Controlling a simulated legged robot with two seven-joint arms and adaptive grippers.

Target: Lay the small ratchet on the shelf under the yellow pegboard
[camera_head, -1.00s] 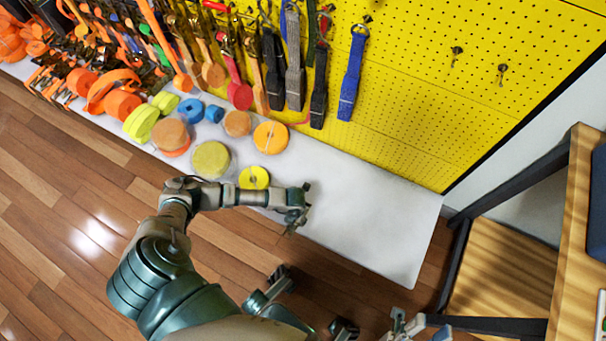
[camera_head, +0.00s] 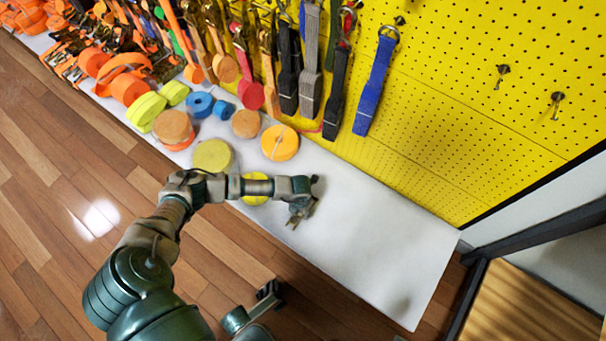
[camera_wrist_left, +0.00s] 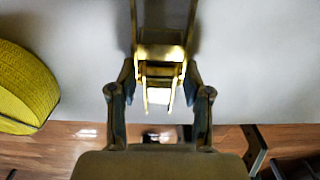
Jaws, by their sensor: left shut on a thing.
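The small ratchet (camera_wrist_left: 160,50) is a brass-coloured metal frame in the left wrist view. My left gripper (camera_wrist_left: 160,88) is shut on its near end, with one finger at each side. In the head view my left gripper (camera_head: 300,212) is over the front part of the white shelf (camera_head: 385,245), right of the small yellow roll. The ratchet is too hidden there to make out. The shelf runs under the yellow pegboard (camera_head: 450,110). I cannot tell whether the ratchet touches the shelf.
Strap rolls stand left of my gripper: a yellow-green one (camera_head: 212,155), an orange one (camera_head: 280,143) and several others. Straps, including a blue one (camera_head: 375,85), hang on the pegboard. The shelf's right part is bare. A wooden stand (camera_head: 520,310) is at the lower right.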

